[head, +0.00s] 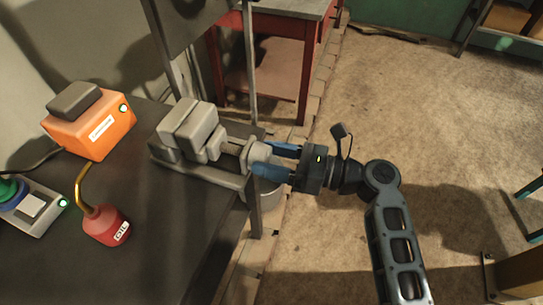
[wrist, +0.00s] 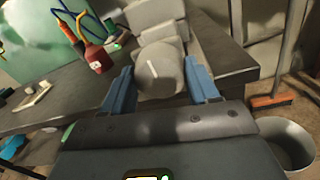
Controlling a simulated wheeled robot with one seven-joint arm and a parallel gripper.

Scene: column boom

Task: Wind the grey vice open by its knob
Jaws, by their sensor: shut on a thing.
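The grey vice (head: 188,129) sits on the dark bench at its right edge. Its screw and guide run toward the right, ending in a round grey knob (head: 257,156). My gripper (head: 276,160) reaches in from the right, its two blue fingers on either side of the knob and shut on it.
An orange box (head: 90,128), a red oil can (head: 105,225) and a switch panel (head: 35,208) stand left on the bench (head: 160,235). A red table (head: 265,60) is behind. Floor at right is mostly clear.

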